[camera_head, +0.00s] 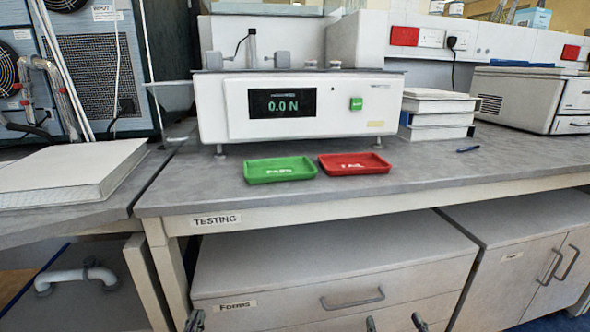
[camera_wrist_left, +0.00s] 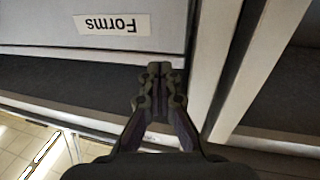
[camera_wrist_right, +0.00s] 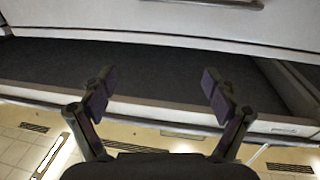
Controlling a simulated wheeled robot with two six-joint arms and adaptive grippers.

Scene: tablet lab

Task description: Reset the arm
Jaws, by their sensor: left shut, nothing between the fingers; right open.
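My left gripper (camera_wrist_left: 159,75) is shut and empty in the left wrist view, in front of the drawer with the "Forms" label (camera_wrist_left: 111,24). Only its tip (camera_head: 195,320) shows at the bottom edge of the head view. My right gripper (camera_wrist_right: 160,82) is open and empty in the right wrist view, its two fingers wide apart below the drawer front. Its fingertips (camera_head: 395,323) show at the bottom edge of the head view. Both grippers are low, below the bench top, and touch nothing that I can see.
On the bench (camera_head: 420,178) stand a tester reading 0.0 N (camera_head: 228,110), a green tray (camera_head: 280,170) and a red tray (camera_head: 355,164), both empty. White boxes (camera_head: 438,115) are stacked to the right. A drawer unit (camera_head: 300,262) is under the bench.

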